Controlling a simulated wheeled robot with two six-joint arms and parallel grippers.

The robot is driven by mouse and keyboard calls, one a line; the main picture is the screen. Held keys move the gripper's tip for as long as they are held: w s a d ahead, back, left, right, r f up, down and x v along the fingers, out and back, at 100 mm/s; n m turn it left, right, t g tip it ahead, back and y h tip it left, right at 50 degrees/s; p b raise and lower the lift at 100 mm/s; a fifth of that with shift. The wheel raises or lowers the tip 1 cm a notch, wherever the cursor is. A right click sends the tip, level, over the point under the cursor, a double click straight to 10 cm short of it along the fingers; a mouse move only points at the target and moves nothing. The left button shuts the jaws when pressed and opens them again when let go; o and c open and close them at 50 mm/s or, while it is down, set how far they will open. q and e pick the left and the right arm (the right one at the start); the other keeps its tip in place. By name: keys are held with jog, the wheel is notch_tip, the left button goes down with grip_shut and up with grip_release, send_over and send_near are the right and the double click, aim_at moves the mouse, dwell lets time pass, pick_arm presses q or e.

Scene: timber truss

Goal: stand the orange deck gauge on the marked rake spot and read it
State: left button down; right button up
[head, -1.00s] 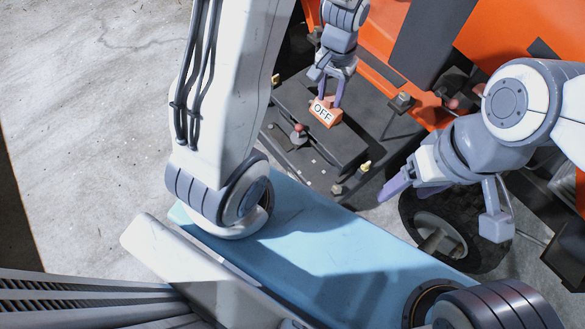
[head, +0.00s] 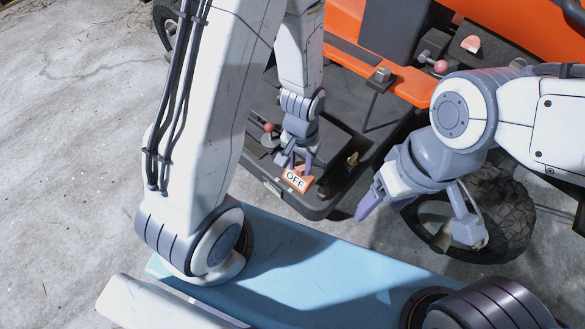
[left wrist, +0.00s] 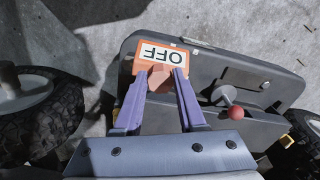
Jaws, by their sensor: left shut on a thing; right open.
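The orange deck gauge (head: 297,180) is a small block with a white face reading "OFF". My left gripper (head: 297,162) is shut on it, over the dark grey deck of the orange machine. In the left wrist view the gauge (left wrist: 158,62) sits between the purple fingers (left wrist: 158,98), its "OFF" face upside down. I cannot tell whether its base touches the deck. My right gripper (head: 415,215) is open and empty, right of the deck and above a wheel. No marked rake spot can be made out.
A red-knobbed lever (left wrist: 229,103) rises from the deck (left wrist: 205,85) close to the gauge. A yellow-tipped fitting (head: 352,160) stands at the deck's right. Black tyres (left wrist: 40,105) flank it. Orange bodywork (head: 345,60) lies behind. Concrete floor (head: 70,150) is clear at left.

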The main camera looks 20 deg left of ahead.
pick_arm(q)
jog(key=w+a+f+b, duration=0.1)
jog(key=f+b, duration=0.1)
jog(key=w+a+f+b, duration=0.1)
jog(key=w+f+b, duration=0.1)
jog(key=f, duration=0.1)
jog(key=w+a+f+b, duration=0.2)
jog(key=f, duration=0.1)
jog(key=shift+r, duration=0.1)
jog(key=shift+c, duration=2.4)
grip_release()
